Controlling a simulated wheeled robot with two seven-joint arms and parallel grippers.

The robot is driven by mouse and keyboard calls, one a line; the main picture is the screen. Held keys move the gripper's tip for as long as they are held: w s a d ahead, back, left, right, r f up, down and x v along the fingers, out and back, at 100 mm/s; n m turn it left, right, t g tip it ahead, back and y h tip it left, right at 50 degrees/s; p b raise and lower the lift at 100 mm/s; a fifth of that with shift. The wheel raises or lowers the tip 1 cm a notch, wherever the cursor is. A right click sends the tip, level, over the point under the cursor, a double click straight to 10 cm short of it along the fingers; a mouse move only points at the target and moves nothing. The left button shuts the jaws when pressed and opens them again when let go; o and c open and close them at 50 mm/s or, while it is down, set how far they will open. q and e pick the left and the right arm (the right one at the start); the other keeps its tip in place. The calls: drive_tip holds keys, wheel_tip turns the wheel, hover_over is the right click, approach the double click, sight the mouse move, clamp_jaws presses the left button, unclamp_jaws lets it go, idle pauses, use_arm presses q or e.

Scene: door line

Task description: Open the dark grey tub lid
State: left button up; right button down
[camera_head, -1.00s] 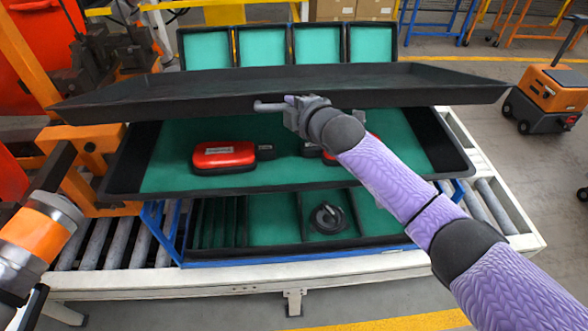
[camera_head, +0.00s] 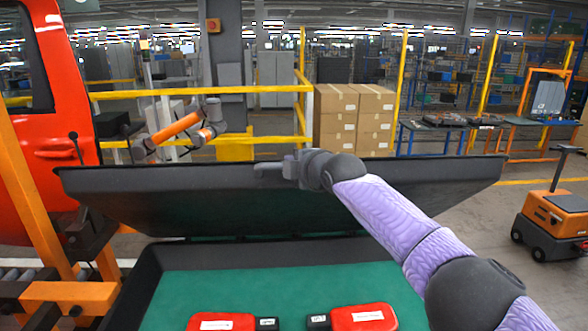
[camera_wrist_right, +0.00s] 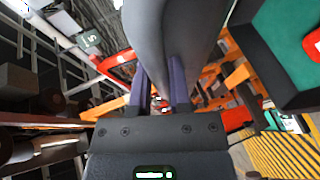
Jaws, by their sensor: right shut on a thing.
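The dark grey tub lid (camera_head: 130,193) is tilted up steeply, its outer rim raised high over the tub and its far side low. My right gripper (camera_head: 276,170) is at the middle of the raised rim, shut on the lid's handle. In the right wrist view my purple fingers (camera_wrist_right: 161,88) close by a big dark grey form that hides much of the grip. The open tub (camera_head: 143,290) below has a green lining and holds two red cases, one left (camera_head: 222,322) and one right (camera_head: 364,318). My left gripper is out of view.
An orange cart (camera_head: 552,222) stands on the floor at the right. A red vehicle body (camera_head: 60,120) and an orange frame (camera_head: 65,296) stand close on the left. Stacked cardboard boxes (camera_head: 352,118) and a yellow rail are behind the lid.

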idle(0.3)
drive_tip(key=c, duration=0.6)
unclamp_jaws()
drive_tip(key=shift+w+a+f, duration=0.1)
drive_tip(key=shift+w, duration=0.1)
drive_tip(key=shift+s, duration=0.15)
drive_tip(key=b+v, duration=0.4)
drive_tip(key=v, duration=0.6)
drive_tip(key=shift+b, duration=0.35)
